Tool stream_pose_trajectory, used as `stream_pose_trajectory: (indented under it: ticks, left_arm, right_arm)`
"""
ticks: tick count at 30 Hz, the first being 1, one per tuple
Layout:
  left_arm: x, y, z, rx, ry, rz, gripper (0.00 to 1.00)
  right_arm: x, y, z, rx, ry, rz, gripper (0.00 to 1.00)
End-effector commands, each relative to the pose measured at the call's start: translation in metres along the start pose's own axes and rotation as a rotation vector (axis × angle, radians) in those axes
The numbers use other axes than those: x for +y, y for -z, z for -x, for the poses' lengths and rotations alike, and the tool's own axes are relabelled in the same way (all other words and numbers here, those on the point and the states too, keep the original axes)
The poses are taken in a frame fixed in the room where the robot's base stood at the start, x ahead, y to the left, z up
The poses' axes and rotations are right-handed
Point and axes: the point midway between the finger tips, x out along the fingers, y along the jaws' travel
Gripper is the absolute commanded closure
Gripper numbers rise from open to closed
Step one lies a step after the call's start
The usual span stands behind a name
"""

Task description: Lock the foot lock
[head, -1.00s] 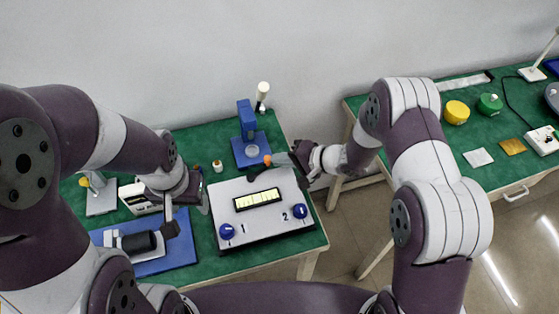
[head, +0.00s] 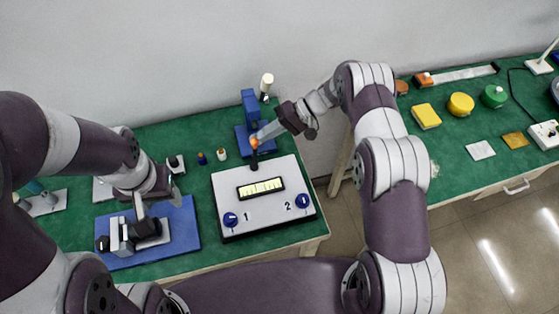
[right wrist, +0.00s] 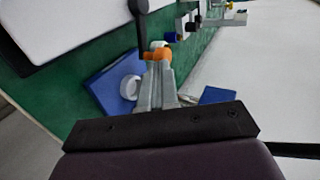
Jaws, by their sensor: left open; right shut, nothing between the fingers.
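A pump-like unit with a white-grey block (head: 119,234) and a black cylinder (head: 150,228) sits on a blue plate (head: 185,229). I cannot tell which part is the foot lock. My left gripper (head: 141,210) is open just above this unit; contact is unclear. My right gripper (head: 260,137) is shut and empty at the orange tip (head: 254,143) of a black lever on the grey panel box (head: 231,187). The right wrist view shows the closed fingers (right wrist: 158,60) close against the orange tip (right wrist: 157,53), with the black lever (right wrist: 143,30) beyond.
The panel box has a lit display (head: 261,188) and blue knobs marked 1 (head: 231,219) and 2 (head: 303,201). A blue stand (head: 250,105) is behind it. Small bottles (head: 221,154) stand on the green table. A second table (head: 450,150) is at right.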

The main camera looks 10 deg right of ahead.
Motion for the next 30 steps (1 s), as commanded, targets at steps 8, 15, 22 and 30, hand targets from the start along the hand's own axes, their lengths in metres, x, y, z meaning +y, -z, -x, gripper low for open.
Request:
stream_pose_trajectory:
  ticks: [8, 15, 22, 30]
  left_arm:
    - [0.0, -0.0002, -0.0023, 0.0, 0.0, 0.0, 0.44]
    - [0.0, -0.0003, -0.0027, 0.0, 0.0, 0.0, 0.44]
    - [0.0, -0.0003, -0.0027, 0.0, 0.0, 0.0, 0.44]
    - [0.0, -0.0005, -0.0046, 0.0, 0.0, 0.0, 0.44]
  right_arm:
    - [-0.0018, 0.0044, -0.0028, 0.007, 0.0, -0.002, 1.0]
    - [-0.0027, 0.0058, -0.0036, 0.01, 0.0, -0.003, 1.0]
    - [-0.0029, 0.006, -0.0037, 0.011, 0.0, -0.003, 1.0]
    - [-0.0022, 0.0065, 0.0014, 0.013, 0.0, -0.003, 1.0]
